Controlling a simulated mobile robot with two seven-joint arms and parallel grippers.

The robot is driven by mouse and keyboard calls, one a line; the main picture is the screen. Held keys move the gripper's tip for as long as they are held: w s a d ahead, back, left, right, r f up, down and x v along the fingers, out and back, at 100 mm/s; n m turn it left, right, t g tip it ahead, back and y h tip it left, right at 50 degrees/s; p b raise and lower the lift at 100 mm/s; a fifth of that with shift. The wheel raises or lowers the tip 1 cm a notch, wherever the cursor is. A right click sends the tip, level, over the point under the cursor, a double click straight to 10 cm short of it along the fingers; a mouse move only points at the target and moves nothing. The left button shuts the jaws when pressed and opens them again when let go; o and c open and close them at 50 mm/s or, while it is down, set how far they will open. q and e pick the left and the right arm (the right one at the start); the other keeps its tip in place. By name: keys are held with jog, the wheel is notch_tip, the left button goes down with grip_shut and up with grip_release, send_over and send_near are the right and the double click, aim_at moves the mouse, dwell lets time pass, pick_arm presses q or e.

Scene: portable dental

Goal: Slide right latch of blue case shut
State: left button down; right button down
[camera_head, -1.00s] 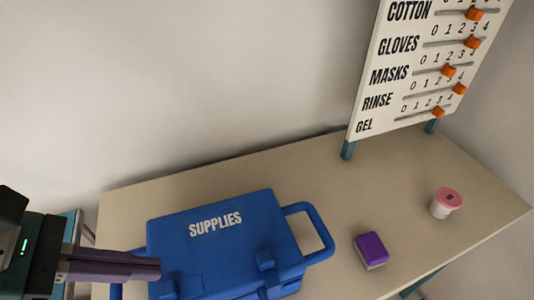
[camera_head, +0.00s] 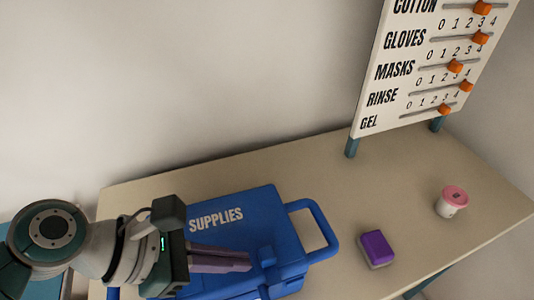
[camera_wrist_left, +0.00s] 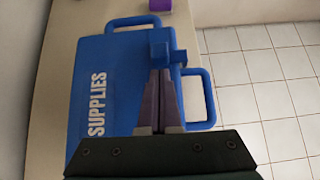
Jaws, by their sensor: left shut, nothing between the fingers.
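The blue case (camera_head: 262,213) marked SUPPLIES lies closed-lidded on the table, with a handle loop at its right side. Its right latch (camera_head: 264,256) is a blue block near the lid's front edge; it also shows in the left wrist view (camera_wrist_left: 162,51). My left gripper (camera_head: 249,262) is shut and empty, its purple fingers over the case with the tips close beside the right latch. In the left wrist view the fingertips (camera_wrist_left: 160,72) are just below the latch block; I cannot tell whether they touch. The left latch is hidden behind my left arm. My right gripper is not in view.
A purple-topped block (camera_head: 376,248) and a pink-lidded jar (camera_head: 451,201) stand on the table (camera_head: 340,190) right of the case. A slider board (camera_head: 425,65) stands at the back right. Tiled floor (camera_wrist_left: 265,90) lies beyond the table's front edge.

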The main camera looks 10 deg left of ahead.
aim_at(266, 254)
pick_arm(q)
jog(key=shift+w+d, duration=0.2)
jog(key=shift+d, duration=0.1)
jog(key=w+d, duration=0.1)
jog(key=d, duration=0.2)
jog(key=shift+w+p, duration=0.35)
jog(key=shift+w, duration=0.05)
jog(key=shift+a, duration=0.1)
jog(key=shift+s, duration=0.1)
